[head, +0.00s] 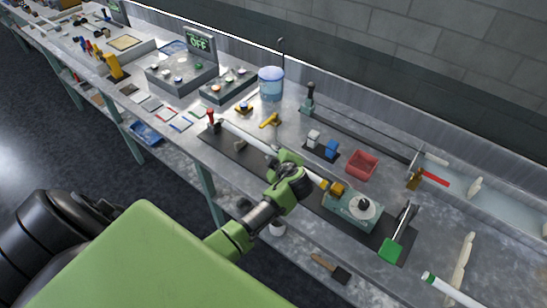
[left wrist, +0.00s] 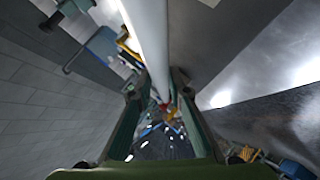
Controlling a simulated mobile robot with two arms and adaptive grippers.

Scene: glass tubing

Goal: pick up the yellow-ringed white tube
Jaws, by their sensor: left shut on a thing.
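The white tube (head: 246,137) lies along the dark fixture strip on the bench, from a red-topped stand (head: 211,117) to a brass-coloured chuck (head: 337,188) on a green-grey unit. A small yellow band shows on it near the chuck (head: 324,184). My left gripper (head: 287,158) is at the tube's middle, shut on it, and hides part of it. In the left wrist view the white tube (left wrist: 150,45) runs lengthwise between the two green fingers (left wrist: 158,110). I cannot tell whether the tube has left its supports. My right gripper is not in view.
A red bin (head: 362,165), small white and blue blocks (head: 331,148) and a blue-lidded jar (head: 271,85) stand behind the tube.

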